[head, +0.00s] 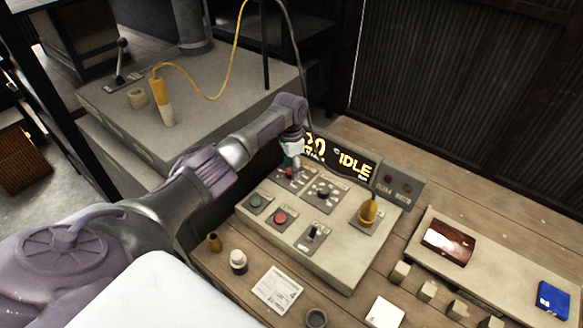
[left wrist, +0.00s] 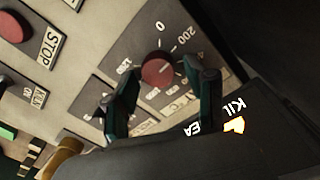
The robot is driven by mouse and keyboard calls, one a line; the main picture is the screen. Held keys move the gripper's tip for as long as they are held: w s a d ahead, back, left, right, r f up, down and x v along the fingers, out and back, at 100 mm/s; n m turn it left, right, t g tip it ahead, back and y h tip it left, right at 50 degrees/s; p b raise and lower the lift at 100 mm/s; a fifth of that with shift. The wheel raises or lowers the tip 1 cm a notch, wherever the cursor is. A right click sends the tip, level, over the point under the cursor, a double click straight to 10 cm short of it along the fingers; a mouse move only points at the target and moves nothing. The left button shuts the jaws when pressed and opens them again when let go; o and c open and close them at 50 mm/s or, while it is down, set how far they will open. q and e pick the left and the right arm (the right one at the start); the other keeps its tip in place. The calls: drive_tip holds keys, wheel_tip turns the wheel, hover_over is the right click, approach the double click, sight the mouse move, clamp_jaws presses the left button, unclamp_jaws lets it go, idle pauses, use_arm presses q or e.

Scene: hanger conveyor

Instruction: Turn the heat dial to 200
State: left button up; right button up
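The heat dial is a round red knob (left wrist: 158,71) on a grey plate marked 0, 200 and 120 in the left wrist view. In the head view the dial (head: 291,172) is mostly hidden by my left gripper (head: 291,150) at the back left of the control panel (head: 330,262). In the left wrist view my left gripper (left wrist: 163,68) is open, with one dark fingertip on each side of the knob. I cannot tell whether a fingertip touches it. The dial's pointer is not clear. My right gripper is not in view.
The panel also has a black knob (head: 323,191), a green button (head: 255,201), a red STOP button (head: 280,217), a toggle switch (head: 315,232) and a yellow-handled tool (head: 368,211). A display (head: 345,158) behind shows IDLE. Small items lie in front on the wooden table.

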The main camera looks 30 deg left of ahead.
sight(291, 169)
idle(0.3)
use_arm(q)
wheel_tip(291, 169, up, 12)
drive_tip(key=shift+a, duration=0.25)
drive_tip(key=shift+w+f, duration=0.1)
idle(0.6)
